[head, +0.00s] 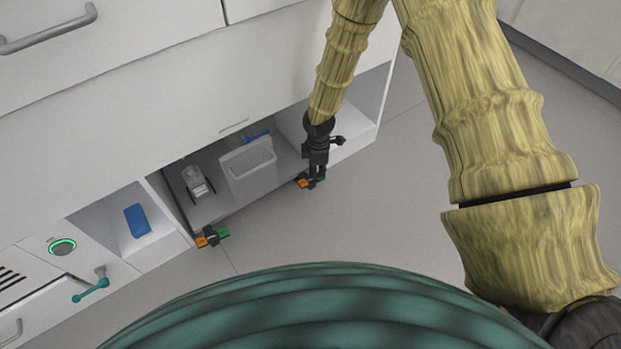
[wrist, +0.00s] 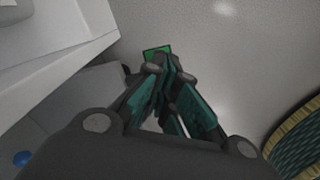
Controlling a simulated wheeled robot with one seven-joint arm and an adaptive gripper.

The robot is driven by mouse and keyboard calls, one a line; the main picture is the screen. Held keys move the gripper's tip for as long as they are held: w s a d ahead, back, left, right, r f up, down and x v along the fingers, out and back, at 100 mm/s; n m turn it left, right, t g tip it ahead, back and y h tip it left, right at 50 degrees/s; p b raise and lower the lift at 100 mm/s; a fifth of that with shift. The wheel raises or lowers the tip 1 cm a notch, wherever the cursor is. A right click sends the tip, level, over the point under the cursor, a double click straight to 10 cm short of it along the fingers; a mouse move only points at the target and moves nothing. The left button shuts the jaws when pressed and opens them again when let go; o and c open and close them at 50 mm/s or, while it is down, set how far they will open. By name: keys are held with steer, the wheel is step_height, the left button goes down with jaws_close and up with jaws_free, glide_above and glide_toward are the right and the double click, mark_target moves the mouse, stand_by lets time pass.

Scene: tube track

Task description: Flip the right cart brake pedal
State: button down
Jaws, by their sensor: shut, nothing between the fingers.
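The right cart brake pedal (head: 304,183) shows an orange part at the front right corner of the low grey cart (head: 220,205), with a little green beside it. My gripper (head: 317,174) points down at this pedal, shut and empty, and partly hides it. In the wrist view my gripper's fingers (wrist: 168,75) are together, and the pedal's green part (wrist: 157,49) shows just beyond the tips. I cannot tell whether they touch.
The cart sits in an opening under white cabinets and carries a pale bin (head: 249,171) and a small clear container (head: 197,184). A blue object (head: 137,221) is in the left cubby. A teal lever (head: 91,291) sticks out at lower left. The grey floor (head: 400,180) in front is clear.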

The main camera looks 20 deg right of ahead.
step_height(320, 180, up, 6)
steer(key=p, duration=0.6)
steer(key=shift+r, duration=0.25)
steer(key=shift+s, duration=0.1)
stand_by(0.4)
steer(key=s+a+f+m+y+p, duration=0.1)
steer(key=s+f+m, duration=0.3)
steer(key=s, duration=0.7)
steer(key=s+a+f+m+y+p, duration=0.1)
steer(key=s+m, duration=0.4)
steer(key=s, duration=0.6)
steer(key=s+d+r+m+h+p, duration=0.1)
steer(key=s+d+r+m, duration=0.2)
steer(key=s, duration=0.4)
steer(key=s+d+r+m+h+p, duration=0.1)
steer(key=s+d+m, duration=0.2)
steer(key=s+m, duration=0.3)
step_height(320, 180, up, 37)
steer(key=s+n+p, duration=0.1)
steer(key=p, duration=3.5)
steer(key=shift+a+f+n+p, duration=0.15)
steer(key=shift+n+p, duration=0.15)
steer(key=c, duration=2.2)
jaws_free()
steer(key=shift+s, duration=0.1)
